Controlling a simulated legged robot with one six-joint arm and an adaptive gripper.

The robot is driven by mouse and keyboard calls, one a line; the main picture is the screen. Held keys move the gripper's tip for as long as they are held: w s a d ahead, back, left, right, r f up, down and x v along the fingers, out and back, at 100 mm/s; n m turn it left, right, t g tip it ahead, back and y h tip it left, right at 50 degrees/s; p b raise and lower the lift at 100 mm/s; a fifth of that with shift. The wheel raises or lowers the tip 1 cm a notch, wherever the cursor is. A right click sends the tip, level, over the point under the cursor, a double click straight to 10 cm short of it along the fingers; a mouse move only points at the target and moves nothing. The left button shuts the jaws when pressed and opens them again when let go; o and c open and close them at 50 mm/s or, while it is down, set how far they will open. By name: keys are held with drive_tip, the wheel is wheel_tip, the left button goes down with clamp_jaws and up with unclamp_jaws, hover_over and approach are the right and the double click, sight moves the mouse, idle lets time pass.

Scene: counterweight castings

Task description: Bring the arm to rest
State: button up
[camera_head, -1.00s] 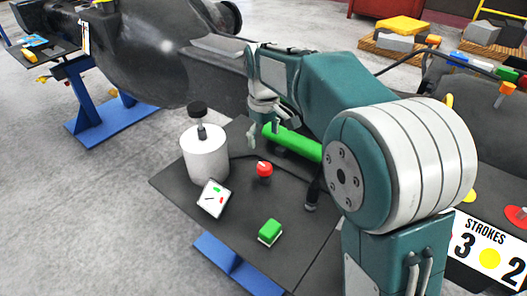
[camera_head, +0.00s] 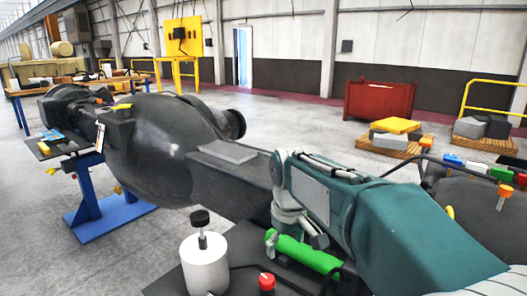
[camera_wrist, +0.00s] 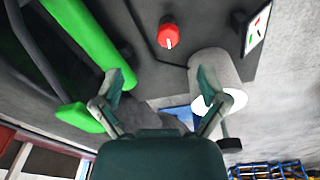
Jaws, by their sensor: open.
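My gripper (camera_wrist: 160,82) is open and empty in the wrist view, its two teal fingers spread apart. In the head view my teal arm reaches in from the lower right, folded back over the near tray, with the gripper (camera_head: 295,238) hanging beside a green cylinder (camera_head: 305,253). That cylinder also shows at the upper left of the wrist view (camera_wrist: 82,35). A white cylinder (camera_head: 205,268) with a black knob stands left of the gripper; in the wrist view (camera_wrist: 215,72) it lies behind the right finger. I cannot tell whether the gripper touches anything.
A dark tray (camera_head: 160,285) carries these cylinders and a red knob (camera_head: 267,282). A large dark casting (camera_head: 160,130) stands behind it, with a flat grey plate (camera_head: 228,151) on top. Pallets (camera_head: 395,145) and a red bin (camera_head: 378,100) stand farther back. Grey floor is open at left.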

drive_tip(key=s+d+f+m+t, duration=0.1)
drive_tip(key=s+d, duration=0.4)
drive_tip(key=s, duration=0.5)
drive_tip(key=s+d+f+m+t, duration=0.1)
drive_tip(key=s+d+m+t, duration=0.2)
drive_tip(key=s, duration=0.8)
drive_tip(key=d+m, duration=0.2)
drive_tip(key=m, duration=0.1)
drive_tip(key=shift+s+d+f+t, duration=0.25)
drive_tip(key=shift+d+f+t, duration=0.05)
drive_tip(key=shift+d+f, duration=0.1)
idle(1.6)
